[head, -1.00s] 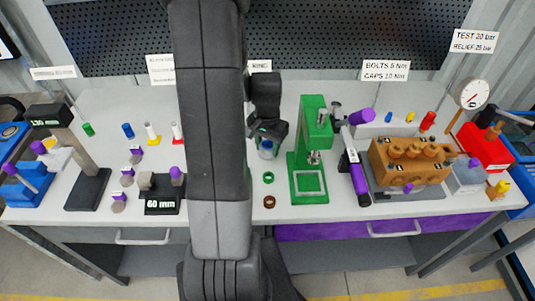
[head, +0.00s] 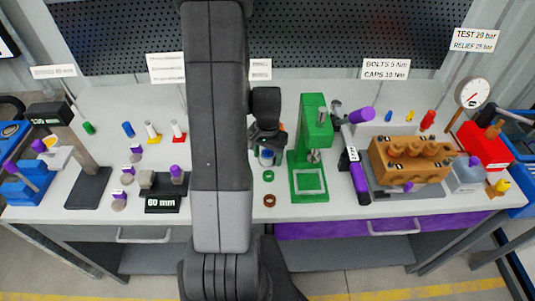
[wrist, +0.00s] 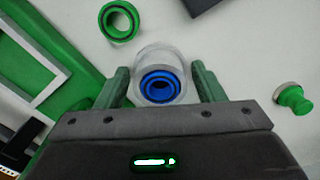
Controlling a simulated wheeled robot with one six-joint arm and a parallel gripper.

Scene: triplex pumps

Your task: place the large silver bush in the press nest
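A silver ring-shaped part with a blue ring inside, which looks like the large silver bush (wrist: 158,58), stands between my fingers in the wrist view. My gripper (wrist: 160,80) is open around it, with a narrow gap at each side. In the head view my gripper (head: 267,145) is low over the table, left of the green press, and partly hides the bush (head: 266,160). The press nest (head: 309,181) is the pale square frame on the press base. It looks empty and shows partly at the left of the wrist view (wrist: 62,75).
A green ring (head: 268,176) and a brown ring (head: 269,200) lie in front of the bush. The green press column (head: 312,125) stands close to the right of my gripper. My arm hides the middle.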

